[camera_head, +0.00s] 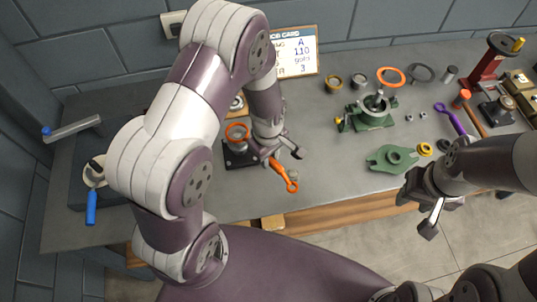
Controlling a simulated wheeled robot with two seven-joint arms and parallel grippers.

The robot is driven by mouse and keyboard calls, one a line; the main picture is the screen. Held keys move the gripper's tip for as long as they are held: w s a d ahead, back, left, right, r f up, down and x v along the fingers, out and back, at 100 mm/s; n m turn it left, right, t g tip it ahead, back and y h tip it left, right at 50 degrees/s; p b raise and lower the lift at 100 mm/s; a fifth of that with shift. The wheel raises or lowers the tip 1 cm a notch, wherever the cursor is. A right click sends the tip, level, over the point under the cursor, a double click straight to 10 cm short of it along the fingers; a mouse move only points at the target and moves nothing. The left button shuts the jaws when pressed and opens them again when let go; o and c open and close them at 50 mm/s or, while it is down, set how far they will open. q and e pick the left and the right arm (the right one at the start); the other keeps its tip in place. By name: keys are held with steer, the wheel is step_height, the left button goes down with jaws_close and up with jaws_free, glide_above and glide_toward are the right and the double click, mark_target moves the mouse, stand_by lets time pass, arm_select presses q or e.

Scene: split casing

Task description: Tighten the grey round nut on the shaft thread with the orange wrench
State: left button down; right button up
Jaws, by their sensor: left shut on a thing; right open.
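The orange wrench (282,176) lies slantwise near the front edge of the table, its ring end toward the edge. My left gripper (278,156) is shut on its upper part and partly hides it. A black fixture (239,158) with an orange ring (236,132) over it stands just left of the wrench; my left arm hides part of it. The green casing half (371,117) holds a grey shaft assembly (376,101). I cannot pick out the grey round nut for certain. My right gripper (418,210) is open and empty, in front of the table edge.
A second green casing part (394,158) lies front right, near a yellow ring (425,149). Orange (391,77) and dark rings (421,73) lie at the back. A purple wrench (449,115), a hammer (470,112) and a red press (492,62) stand or lie right.

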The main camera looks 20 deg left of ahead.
arm_select(q)
steer(key=shift+f, duration=0.15)
steer(key=shift+f+b, duration=0.8)
steer(key=shift+f, duration=0.15)
steer(key=shift+s+a+m+p, duration=0.25)
steer(key=shift+s+a+m, duration=0.4)
steer(key=shift+s+m, duration=0.25)
steer(key=shift+s+a+m+p, duration=0.2)
steer(key=shift+s+a+m, duration=0.45)
steer(key=shift+s+m, duration=0.2)
steer(key=shift+w+d+p, duration=0.15)
steer(key=shift+w+p, duration=0.15)
steer(key=shift+p, duration=0.5)
